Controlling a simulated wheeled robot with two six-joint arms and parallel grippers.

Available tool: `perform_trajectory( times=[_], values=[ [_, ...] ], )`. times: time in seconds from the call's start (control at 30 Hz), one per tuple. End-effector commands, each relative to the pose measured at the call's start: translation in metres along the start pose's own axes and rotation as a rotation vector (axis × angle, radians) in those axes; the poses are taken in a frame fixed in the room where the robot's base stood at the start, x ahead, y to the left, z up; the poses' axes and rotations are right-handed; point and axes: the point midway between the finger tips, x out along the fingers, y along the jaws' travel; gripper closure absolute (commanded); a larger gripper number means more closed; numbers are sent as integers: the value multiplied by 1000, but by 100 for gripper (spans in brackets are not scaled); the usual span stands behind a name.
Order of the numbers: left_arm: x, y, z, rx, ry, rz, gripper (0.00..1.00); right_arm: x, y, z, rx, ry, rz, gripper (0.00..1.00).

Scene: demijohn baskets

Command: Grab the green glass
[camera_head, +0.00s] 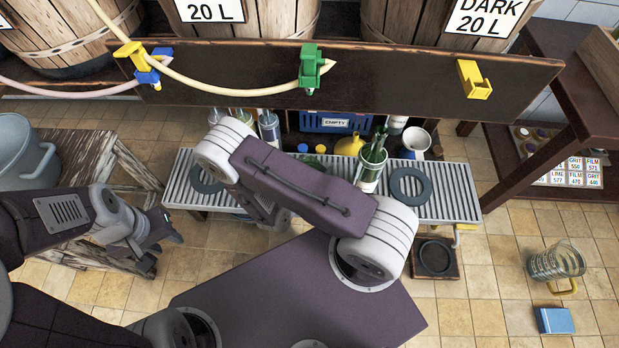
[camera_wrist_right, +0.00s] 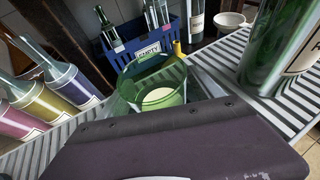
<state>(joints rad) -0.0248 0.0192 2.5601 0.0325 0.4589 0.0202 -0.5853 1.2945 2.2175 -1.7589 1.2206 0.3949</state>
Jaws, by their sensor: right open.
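The green glass (camera_wrist_right: 160,95) stands upright on the slatted metal bench in the right wrist view, straight ahead of my right gripper. It is see-through, with a pale round patch inside. In the head view only a bit of green glass (camera_head: 312,161) shows behind my right arm. My right gripper (camera_head: 272,212) is open, mostly hidden under my right forearm; the dark purple wrist part fills the bottom of the wrist view. I cannot tell whether the fingers are beside the glass. My left gripper (camera_head: 165,230) hangs at the left, away from the bench, its jaws unclear.
A tall green bottle (camera_wrist_right: 270,45) stands close on the right. Several coloured-label bottles (camera_wrist_right: 65,80) stand on the left. A blue "EMPTY" crate (camera_wrist_right: 140,40) is behind. Black rings (camera_head: 410,185) lie on the bench (camera_head: 455,190).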

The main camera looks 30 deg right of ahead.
Motion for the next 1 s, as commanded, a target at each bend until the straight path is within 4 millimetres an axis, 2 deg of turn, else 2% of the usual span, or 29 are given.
perform_trajectory(
  times=[0.13, 0.4, 0.73, 1.0],
  values=[
    [-2, 0, 0, 0, 1, 0, 64, -1, 0, 1, 0, 0, 1, 24],
    [-2, 0, 0, 0, 1, 0, 64, -1, 0, 1, 0, 0, 0, 100],
    [-4, 0, -1, 0, 0, 0, 64, -2, 0, 4, 0, -1, 0, 100],
    [-24, 0, -3, 0, 0, 0, 64, -13, 1, 29, 2, -1, 1, 100]
  ],
)
